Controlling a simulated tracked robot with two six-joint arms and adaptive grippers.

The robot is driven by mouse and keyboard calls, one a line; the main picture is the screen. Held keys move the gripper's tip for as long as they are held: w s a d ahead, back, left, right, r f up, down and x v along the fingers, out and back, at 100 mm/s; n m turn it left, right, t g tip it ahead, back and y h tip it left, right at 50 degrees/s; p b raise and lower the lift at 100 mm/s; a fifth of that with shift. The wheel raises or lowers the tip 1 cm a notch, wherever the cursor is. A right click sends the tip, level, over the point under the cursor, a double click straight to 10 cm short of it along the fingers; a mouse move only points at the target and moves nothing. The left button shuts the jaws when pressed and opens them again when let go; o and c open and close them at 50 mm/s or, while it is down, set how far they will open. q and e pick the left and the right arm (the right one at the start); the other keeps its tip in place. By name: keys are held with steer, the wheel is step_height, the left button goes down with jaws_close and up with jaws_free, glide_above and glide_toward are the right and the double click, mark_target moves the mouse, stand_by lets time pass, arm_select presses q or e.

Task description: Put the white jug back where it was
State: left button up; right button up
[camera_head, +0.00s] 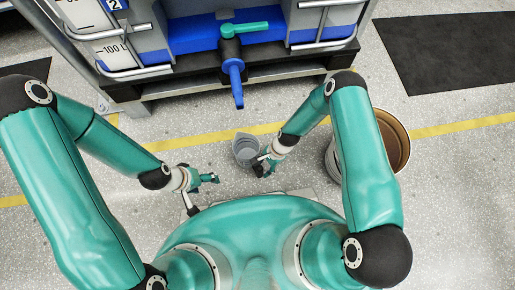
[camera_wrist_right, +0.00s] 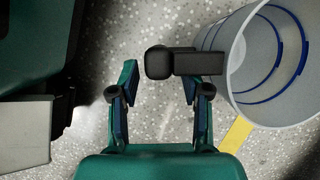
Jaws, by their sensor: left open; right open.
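The white jug (camera_head: 246,148) looks pale grey in the head view and stands on the floor below the tap. In the right wrist view the jug (camera_wrist_right: 233,50) fills the upper right, with blue rings inside and a black handle (camera_wrist_right: 200,63) pointing left. My right gripper (camera_head: 263,167) is beside the jug's handle side. In the wrist view this gripper (camera_wrist_right: 160,88) is open, and the handle lies just beyond its fingertips; I cannot tell if they touch. My left gripper (camera_head: 205,193) is open and empty, left of the jug and apart from it.
A large tank on a dark pallet (camera_head: 165,88) stands at the back, with a blue spout (camera_head: 236,82) and green lever (camera_head: 245,29) jutting forward. An open bucket (camera_head: 396,142) stands right, behind my right arm. A yellow line (camera_head: 450,128) crosses the floor. A dark mat (camera_head: 450,50) lies back right.

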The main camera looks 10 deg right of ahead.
steer(key=s+d+r+n, duration=0.1)
steer(key=s+r+n, duration=0.1)
steer(key=r+n, duration=0.2)
steer(key=s+d+r+n+t+p, duration=0.1)
steer(key=s+r+n, duration=0.2)
steer(key=r, duration=0.7)
steer(key=s+d+r+n+t+p, duration=0.1)
steer(key=s+d+r+n, duration=0.1)
steer(key=r+n, duration=0.2)
step_height(320, 180, up, 3)
steer(key=shift+s+r+n, duration=0.1)
steer(key=shift+s+n, duration=0.15)
steer(key=shift+n, duration=0.05)
step_height(320, 180, up, 32)
steer(key=p, duration=3.1)
steer(key=shift+f, duration=0.25)
